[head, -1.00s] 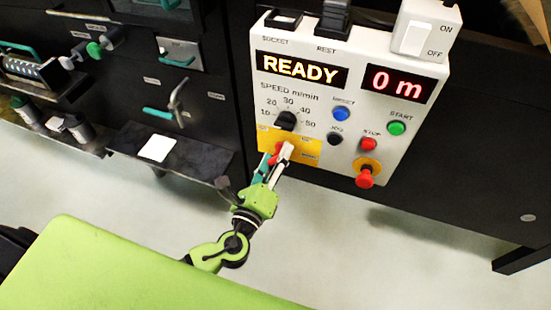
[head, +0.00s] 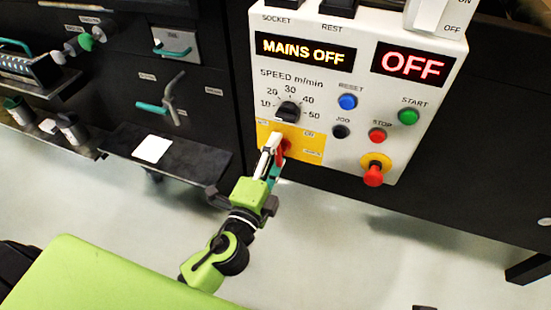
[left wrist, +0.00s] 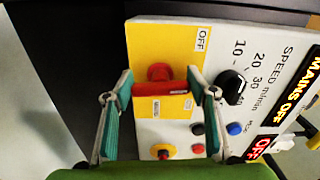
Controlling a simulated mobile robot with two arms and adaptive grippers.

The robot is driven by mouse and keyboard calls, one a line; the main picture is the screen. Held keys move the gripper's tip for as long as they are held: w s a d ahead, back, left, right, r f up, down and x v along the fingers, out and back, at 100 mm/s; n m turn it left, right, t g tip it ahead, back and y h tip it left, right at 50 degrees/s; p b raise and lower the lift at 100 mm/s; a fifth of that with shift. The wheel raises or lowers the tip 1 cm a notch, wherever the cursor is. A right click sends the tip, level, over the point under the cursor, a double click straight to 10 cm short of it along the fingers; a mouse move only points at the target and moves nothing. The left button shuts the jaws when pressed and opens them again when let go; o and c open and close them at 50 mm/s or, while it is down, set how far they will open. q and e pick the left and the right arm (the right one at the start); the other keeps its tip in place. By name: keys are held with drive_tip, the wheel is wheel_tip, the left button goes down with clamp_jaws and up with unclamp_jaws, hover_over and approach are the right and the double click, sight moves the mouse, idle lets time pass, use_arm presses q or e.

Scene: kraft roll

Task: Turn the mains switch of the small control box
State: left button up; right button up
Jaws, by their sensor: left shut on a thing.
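The small control box (head: 345,110) is a white panel, with "MAINS OFF" on its left display (head: 305,50) and "OFF" on its right display (head: 413,63). The red mains switch (head: 283,148) sits on a yellow plate (head: 306,146) at the box's lower left. My left gripper (head: 274,152) is shut on the switch and hides part of it. In the left wrist view the red switch bar (left wrist: 163,90) lies crosswise between the two fingers, with an "OFF" label (left wrist: 202,38) on the plate above it. My right gripper is not in view.
A black speed knob (head: 288,111) is just above the plate. Blue (head: 348,101), green (head: 409,116) and red (head: 377,135) buttons are to the right, above a red mushroom button (head: 373,174). A dark shelf (head: 190,160) with a white card (head: 152,149) stands left.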

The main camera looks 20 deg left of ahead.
use_arm(q)
drive_tip(key=shift+f+n+b, duration=0.2)
drive_tip(key=shift+n+b, duration=0.2)
drive_tip(key=shift+n, duration=1.9)
drive_tip(key=shift+n+b, duration=0.3)
drive_tip(key=shift+n, duration=1.2)
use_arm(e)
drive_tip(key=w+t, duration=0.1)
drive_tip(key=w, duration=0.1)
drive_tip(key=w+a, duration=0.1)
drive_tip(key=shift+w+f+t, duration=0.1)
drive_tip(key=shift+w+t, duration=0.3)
use_arm(q)
drive_tip(key=shift+d, duration=0.1)
drive_tip(key=o, duration=1.1)
